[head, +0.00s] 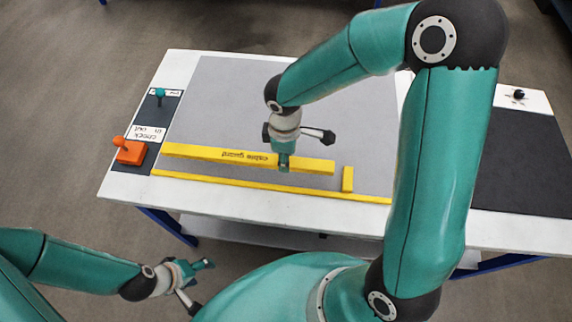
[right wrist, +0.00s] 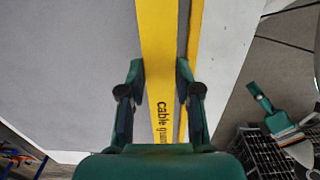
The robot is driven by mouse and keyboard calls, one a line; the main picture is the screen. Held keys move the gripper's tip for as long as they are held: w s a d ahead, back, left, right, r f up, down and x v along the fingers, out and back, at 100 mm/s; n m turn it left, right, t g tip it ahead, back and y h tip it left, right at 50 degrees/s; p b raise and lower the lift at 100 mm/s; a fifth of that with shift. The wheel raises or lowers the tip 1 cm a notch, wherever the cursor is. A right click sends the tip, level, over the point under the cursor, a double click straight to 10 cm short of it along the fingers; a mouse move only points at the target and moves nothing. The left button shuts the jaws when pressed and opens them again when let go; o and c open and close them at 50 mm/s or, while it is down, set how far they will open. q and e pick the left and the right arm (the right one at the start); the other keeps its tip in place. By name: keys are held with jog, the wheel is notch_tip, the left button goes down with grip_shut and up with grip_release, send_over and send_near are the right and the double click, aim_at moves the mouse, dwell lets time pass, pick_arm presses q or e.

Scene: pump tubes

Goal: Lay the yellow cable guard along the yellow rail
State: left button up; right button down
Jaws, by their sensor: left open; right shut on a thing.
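The yellow cable guard (head: 210,153) is a long bar with printed lettering, on or just above the grey mat; I cannot tell which. It lies behind the thin yellow rail (head: 225,182), nearly parallel, with a narrow grey gap. My right gripper (head: 283,163) is shut on the guard right of its middle. In the right wrist view the guard (right wrist: 157,45) passes between both fingers (right wrist: 160,80), with the rail (right wrist: 194,40) just to its right. My left gripper (head: 205,277) is open and empty, off the table's front left edge.
A small yellow block (head: 347,179) stands near the guard's right end, behind the rail. An orange-based lever (head: 130,151) and a teal-knobbed lever (head: 160,95) are at the left edge. A dark panel (head: 525,165) is on the right. The grey mat (head: 225,95) behind the guard is clear.

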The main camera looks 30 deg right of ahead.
aim_at(285, 174)
notch_tip(285, 174, down, 5)
jog(key=shift+b, duration=0.3)
jog(key=c, duration=0.8)
grip_release()
jog(key=shift+r, duration=0.1)
notch_tip(285, 174, up, 12)
jog(key=shift+s+p, duration=0.1)
jog(key=shift+p, duration=0.5)
jog(key=shift+r, duration=0.1)
